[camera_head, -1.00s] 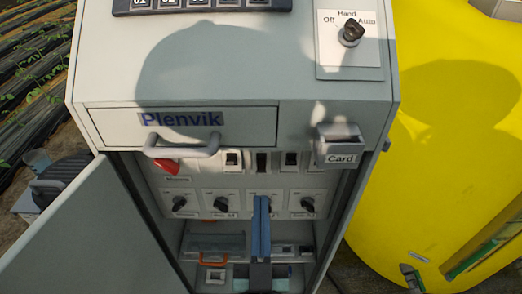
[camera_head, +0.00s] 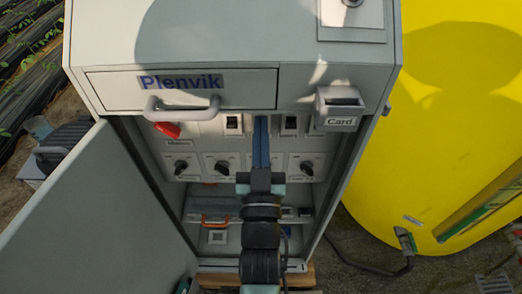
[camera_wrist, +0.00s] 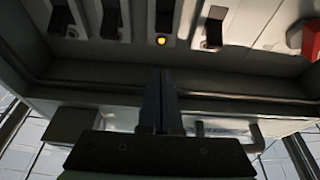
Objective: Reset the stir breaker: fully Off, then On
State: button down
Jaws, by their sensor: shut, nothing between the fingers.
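A row of breaker switches sits in the open cabinet below the drawer. In the head view, one dark rocker (camera_head: 233,123) shows left of my fingers and another (camera_head: 290,123) right of them. My gripper (camera_head: 261,120) is shut and empty; its blue fingers cover the switch between those two. The wrist view shows this row inverted, with the covered switch (camera_wrist: 164,16) straight beyond my fingertips (camera_wrist: 160,72) and a lit amber lamp (camera_wrist: 161,41) beside it. A gap seems to remain between fingertips and switch. The breaker labels are unreadable, so I cannot tell which is stir.
A red handle (camera_head: 167,129) is left of the row. Rotary knobs (camera_head: 222,167) sit below it. The drawer handle (camera_head: 182,108) and card box (camera_head: 340,108) jut out above. The open door (camera_head: 95,220) stands left; a yellow tank (camera_head: 455,120) is right.

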jog(key=shift+w+f, duration=0.45)
jog(key=shift+f, duration=0.4)
jog(key=shift+w+f, duration=0.4)
jog(key=shift+f, duration=0.45)
jog(key=shift+b, duration=0.35)
jog(key=shift+f+b, duration=0.15)
jog(key=shift+b, duration=0.15)
jog(key=shift+f+t+b, duration=0.1)
jog(key=shift+t+b, duration=0.2)
jog(key=shift+b, duration=0.4)
